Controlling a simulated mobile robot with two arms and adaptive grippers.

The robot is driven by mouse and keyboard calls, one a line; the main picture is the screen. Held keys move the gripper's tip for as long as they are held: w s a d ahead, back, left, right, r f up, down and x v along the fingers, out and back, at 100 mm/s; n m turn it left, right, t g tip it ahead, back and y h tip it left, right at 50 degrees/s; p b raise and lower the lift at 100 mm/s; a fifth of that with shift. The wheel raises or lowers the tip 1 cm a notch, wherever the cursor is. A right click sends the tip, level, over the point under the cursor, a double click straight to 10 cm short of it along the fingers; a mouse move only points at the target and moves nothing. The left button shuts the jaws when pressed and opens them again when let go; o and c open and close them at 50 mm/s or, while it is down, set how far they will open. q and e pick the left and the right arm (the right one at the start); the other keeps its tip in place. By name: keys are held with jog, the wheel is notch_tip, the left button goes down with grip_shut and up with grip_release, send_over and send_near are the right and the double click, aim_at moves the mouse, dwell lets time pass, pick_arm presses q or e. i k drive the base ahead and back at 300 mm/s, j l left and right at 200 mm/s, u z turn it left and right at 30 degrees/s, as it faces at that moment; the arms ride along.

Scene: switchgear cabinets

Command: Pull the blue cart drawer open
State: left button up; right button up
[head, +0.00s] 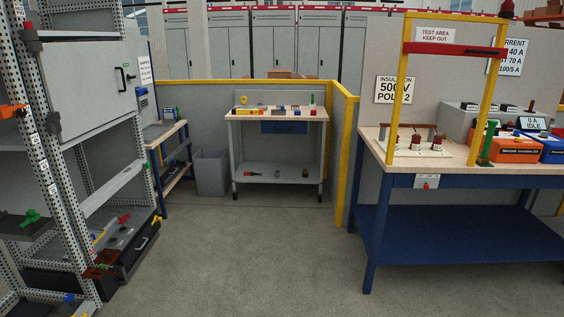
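The cart (234,152) stands upright in the middle distance, a little left of the picture's centre. It has a light wooden top, grey sides and a grey lower shelf on castors. The blue drawer (284,128) hangs just below the cart's top, toward its right half, and looks shut. Its handle is too small to make out. Neither of my grippers is in view, and the drawer is well away from me across the floor.
Grey floor (250,250) lies clear between me and the cart. A metal rack (95,150) stands at left, a blue-legged workbench (455,182) at right. A grey bin (210,173) is left of the cart. A yellow-edged partition (346,150) stands behind and right of it.

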aim_at(285, 122)
jog(key=i+j+z, duration=0.15)
jog(key=i, duration=4.1)
jog(key=i+l, duration=0.05)
jog(key=l, duration=0.05)
